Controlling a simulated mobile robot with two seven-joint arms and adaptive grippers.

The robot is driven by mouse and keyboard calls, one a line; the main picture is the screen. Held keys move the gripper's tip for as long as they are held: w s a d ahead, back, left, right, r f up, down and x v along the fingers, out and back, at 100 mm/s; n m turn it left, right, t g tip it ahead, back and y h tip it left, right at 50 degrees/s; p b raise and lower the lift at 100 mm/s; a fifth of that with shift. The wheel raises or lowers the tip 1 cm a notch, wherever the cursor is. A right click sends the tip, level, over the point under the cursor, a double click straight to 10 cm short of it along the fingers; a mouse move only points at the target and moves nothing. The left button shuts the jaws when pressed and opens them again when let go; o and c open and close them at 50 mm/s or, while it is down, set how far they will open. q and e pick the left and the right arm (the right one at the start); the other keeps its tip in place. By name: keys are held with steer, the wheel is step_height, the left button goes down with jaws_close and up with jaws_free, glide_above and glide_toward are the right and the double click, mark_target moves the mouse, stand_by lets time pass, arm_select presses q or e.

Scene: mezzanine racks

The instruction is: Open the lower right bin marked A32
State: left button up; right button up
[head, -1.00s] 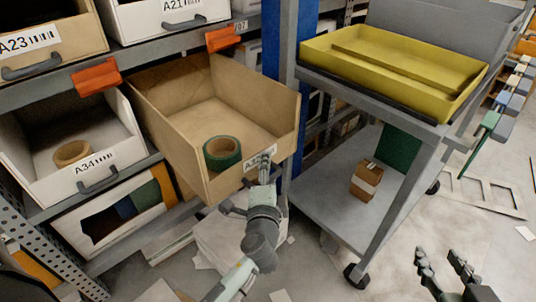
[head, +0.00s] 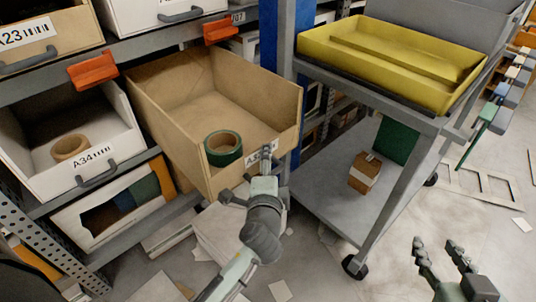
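The tan bin (head: 160,122) at the lower right of the rack is pulled well out of its shelf and tilts down to the front. A roll of green tape (head: 223,149) lies inside near its front. Its front label is partly covered, and only "A3" reads. My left gripper (head: 266,158) is at the front of this bin beside the label, with its fingers close together on the handle, which is mostly hidden. My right gripper (head: 440,258) is open and empty over the floor at the lower right.
A bin marked A34 (head: 75,187) with a tan tape roll is to the left. A grey cart (head: 310,195) with a yellow tray (head: 340,58) and a cardboard box (head: 364,174) stands close on the right. Bins A23 and A21 sit above.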

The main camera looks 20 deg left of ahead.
arm_select(q)
steer(key=shift+o, duration=0.4)
steer(key=s+d+r, duration=0.1)
steer(key=s+r, duration=0.2)
steer(key=s, duration=0.2)
steer(key=shift+s+d, duration=0.2)
steer(key=shift+d, duration=0.1)
steer(key=shift+s+d+r, duration=0.1)
steer(key=shift+s+r, duration=0.15)
steer(key=shift+s, duration=0.15)
steer(key=c, duration=0.3)
steer(key=shift+s+d+f, duration=0.2)
steer(key=shift+s+d, duration=0.15)
steer(key=shift+s, duration=0.1)
steer(key=shift+f, duration=0.1)
